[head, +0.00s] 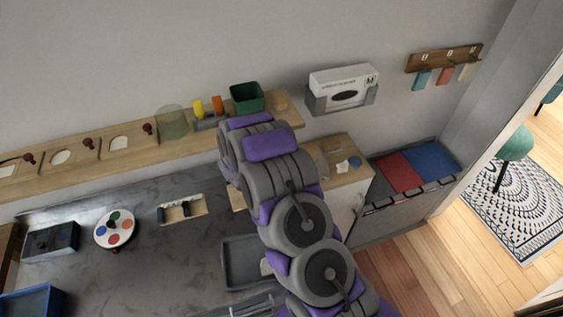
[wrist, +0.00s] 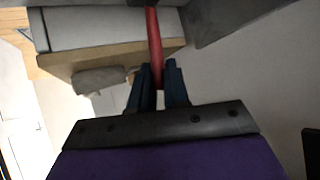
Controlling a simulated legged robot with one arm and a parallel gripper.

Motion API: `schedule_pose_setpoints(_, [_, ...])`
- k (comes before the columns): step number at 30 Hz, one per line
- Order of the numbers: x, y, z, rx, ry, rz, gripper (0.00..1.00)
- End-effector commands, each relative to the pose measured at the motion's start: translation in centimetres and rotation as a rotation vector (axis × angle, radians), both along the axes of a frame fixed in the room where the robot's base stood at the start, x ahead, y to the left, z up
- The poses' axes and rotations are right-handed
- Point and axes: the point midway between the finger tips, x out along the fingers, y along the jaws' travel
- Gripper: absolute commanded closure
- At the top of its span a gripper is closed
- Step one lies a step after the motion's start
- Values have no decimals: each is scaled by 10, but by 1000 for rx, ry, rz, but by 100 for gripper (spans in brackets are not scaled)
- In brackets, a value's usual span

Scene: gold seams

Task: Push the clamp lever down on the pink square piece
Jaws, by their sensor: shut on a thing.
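In the wrist view my gripper (wrist: 160,76) has its two dark blue fingers closed around a red rod-like thing (wrist: 154,35). The rod runs up out of the picture between the fingertips; what it belongs to cannot be told. In the head view my arm covers the gripper and this rod. I cannot make out a pink square piece.
The grey worktop holds a round disc with coloured spots (head: 115,228), a black box (head: 50,241), a blue tray (head: 33,301) and a grey tray (head: 232,262). A green bin (head: 247,96) stands on the ledge. A wall-mounted white box (head: 343,84) is to the right.

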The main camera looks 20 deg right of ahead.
Motion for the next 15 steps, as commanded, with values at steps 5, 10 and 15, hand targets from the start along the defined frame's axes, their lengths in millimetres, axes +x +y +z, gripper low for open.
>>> schedule_pose_setpoints(5, [-1, 3, -3, -1, 6, 4, 100])
schedule_pose_setpoints(10, [-1, 4, -3, -2, 5, 7, 100])
schedule_pose_setpoints(15, [0, 4, -1, -1, 3, 6, 71])
